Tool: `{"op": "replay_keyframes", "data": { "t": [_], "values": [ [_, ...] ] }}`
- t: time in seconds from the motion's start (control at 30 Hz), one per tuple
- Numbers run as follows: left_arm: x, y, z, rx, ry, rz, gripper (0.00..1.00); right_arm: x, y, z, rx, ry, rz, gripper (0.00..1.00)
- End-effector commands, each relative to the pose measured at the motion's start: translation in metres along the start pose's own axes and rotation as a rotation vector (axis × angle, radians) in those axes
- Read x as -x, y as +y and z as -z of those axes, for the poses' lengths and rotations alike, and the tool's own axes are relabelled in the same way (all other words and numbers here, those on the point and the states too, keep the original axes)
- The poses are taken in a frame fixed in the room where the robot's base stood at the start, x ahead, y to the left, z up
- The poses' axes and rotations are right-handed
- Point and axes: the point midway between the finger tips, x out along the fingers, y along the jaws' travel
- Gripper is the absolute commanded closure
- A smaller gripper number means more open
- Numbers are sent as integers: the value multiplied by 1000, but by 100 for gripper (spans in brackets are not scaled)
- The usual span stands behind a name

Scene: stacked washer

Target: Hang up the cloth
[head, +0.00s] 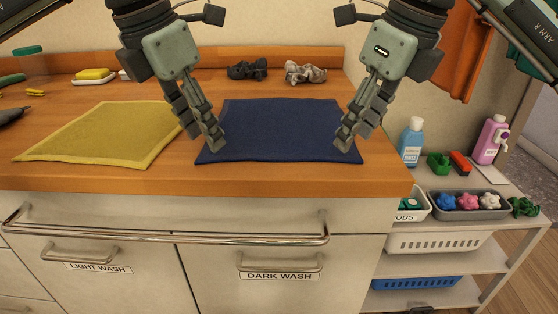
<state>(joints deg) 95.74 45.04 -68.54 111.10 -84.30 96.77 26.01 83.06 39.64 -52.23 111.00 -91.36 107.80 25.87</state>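A dark blue cloth (281,130) lies flat and spread on the wooden counter. A yellow cloth (100,134) lies flat to its left. My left gripper (216,146) points down at the blue cloth's left side, near its front left corner. My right gripper (346,146) points down at its right side, near the front right corner. The fingers of each are seen edge-on, so I cannot tell whether they are open, or touching the cloth. A bare metal rail (250,239) runs across the front of the cabinet below the counter edge.
Dark (248,70) and grey (305,72) crumpled items lie at the back. A yellow sponge (95,74) sits at the back left. Bottles (411,138) and bins (470,206) fill the right shelf. Orange cloth (462,50) hangs at upper right. Drawers labelled light wash and dark wash are closed.

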Motion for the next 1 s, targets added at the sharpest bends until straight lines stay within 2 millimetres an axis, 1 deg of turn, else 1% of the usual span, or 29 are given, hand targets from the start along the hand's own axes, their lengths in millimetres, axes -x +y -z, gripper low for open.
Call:
{"op": "replay_keyframes", "data": {
  "t": [0.03, 0.1, 0.2, 0.53, 0.73, 0.77, 1.0],
  "values": [
    [-6, 0, 2, 1, 2, 0, 60, -6, 0, 2, -1, 1, 0, 60],
    [-13, 0, 4, 1, 2, 1, 60, -12, 0, 4, -1, 1, -1, 60],
    [-18, 0, 6, 0, 0, 1, 60, -18, 0, 5, 0, 0, -1, 60],
    [-20, 0, 6, 0, -1, 1, 60, -20, 0, 6, 0, -1, -1, 60],
    [-28, 0, 9, 0, 0, 1, 60, -28, 0, 8, 0, -1, -1, 60],
    [-26, 0, 8, 0, -1, 1, 61, -26, 0, 8, 0, -2, -1, 61],
    [-26, 0, 8, 0, 0, 1, 76, -26, 0, 8, 0, -1, -1, 76]
  ]
}}
